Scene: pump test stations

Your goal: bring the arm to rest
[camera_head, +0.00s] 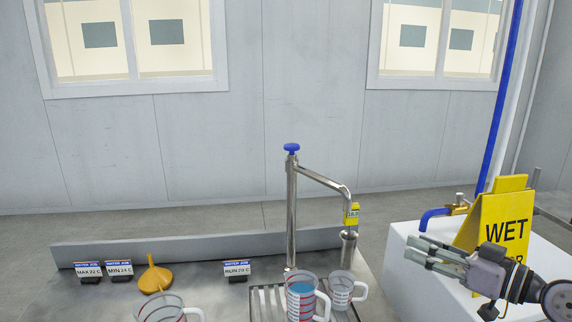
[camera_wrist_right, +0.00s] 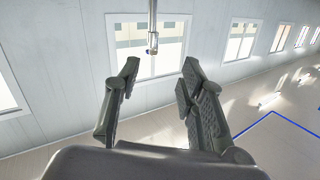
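My right gripper (camera_head: 432,252) is at the right of the head view, in front of the yellow wet-floor sign and above the white block. In the right wrist view its two fingers (camera_wrist_right: 155,95) stand apart with nothing between them. The right arm comes in from the right edge. My left gripper is not in the head view.
A metal tap (camera_head: 292,215) with a blue knob stands on the steel counter (camera_head: 215,295). Measuring jugs (camera_head: 301,300), one holding blue liquid, stand below. The yellow sign (camera_head: 490,225) is close behind my right gripper.

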